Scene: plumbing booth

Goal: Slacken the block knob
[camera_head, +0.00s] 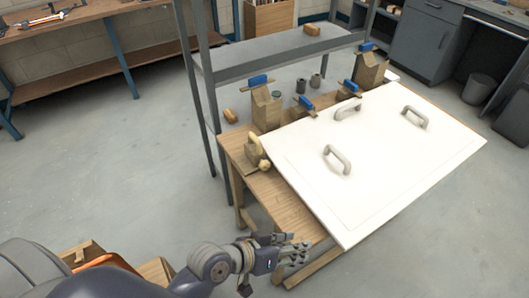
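A tan rounded knob (264,163) sits on a small wooden block (252,166) at the left edge of the wooden table (283,205). Blue handles also show behind it: one (258,80) on top of a tall wooden block (266,109), another (366,47) on a second tall block (370,72). I cannot tell for certain which of these is the block knob. My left gripper (296,252) is at the bottom, in front of the table's near-left corner and well apart from the knob. Its finger gap is unclear. My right gripper is not in view.
A white panel (385,160) with three grey handles covers most of the table and overhangs its near edge. Smaller blue handles (304,102) stand behind it. A grey metal shelf (280,58) rises behind the table.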

